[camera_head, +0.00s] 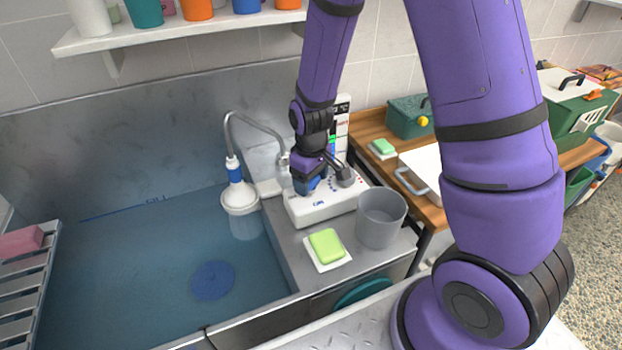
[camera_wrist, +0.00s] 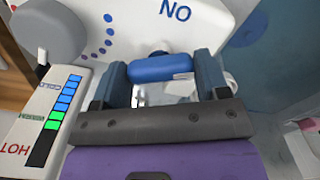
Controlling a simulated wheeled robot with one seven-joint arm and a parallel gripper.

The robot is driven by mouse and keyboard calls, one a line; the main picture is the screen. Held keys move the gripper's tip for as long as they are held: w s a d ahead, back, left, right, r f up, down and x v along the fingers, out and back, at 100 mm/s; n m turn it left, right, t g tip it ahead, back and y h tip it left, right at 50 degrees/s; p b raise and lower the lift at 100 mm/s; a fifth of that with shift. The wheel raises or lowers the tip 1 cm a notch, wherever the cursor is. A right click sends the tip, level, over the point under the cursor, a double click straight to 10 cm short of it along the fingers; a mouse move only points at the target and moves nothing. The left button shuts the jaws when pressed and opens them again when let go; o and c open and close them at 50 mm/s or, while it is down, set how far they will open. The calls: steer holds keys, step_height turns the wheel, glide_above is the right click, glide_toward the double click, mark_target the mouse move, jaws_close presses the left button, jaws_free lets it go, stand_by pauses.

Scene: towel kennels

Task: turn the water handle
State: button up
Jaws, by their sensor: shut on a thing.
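The blue water handle (camera_wrist: 160,68) sits on a white control unit (camera_head: 322,206) beside the tub. My gripper (camera_wrist: 163,72) is shut on the blue handle, with one finger at each end of it in the wrist view. In the head view my gripper (camera_head: 308,183) reaches down onto the unit and mostly hides the handle. The unit's face (camera_wrist: 215,28) carries the word ON, upside down in the wrist view, and a curve of dots. A grey knob (camera_wrist: 66,25) is beside the dots. An upright gauge (camera_wrist: 52,120) with cold and hot labels shows a green segment.
A tub of water (camera_head: 130,270) lies left, with a spout and shower head (camera_head: 238,195) at its edge. A grey cup (camera_head: 381,217) and a green sponge (camera_head: 326,245) stand close to the unit. A shelf (camera_head: 180,35) hangs above. A wooden table (camera_head: 375,125) is right.

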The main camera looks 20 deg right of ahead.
steer(key=shift+m, duration=2.9)
steer(key=o, duration=0.9)
steer(key=shift+o, duration=0.2)
step_height(320, 180, up, 11)
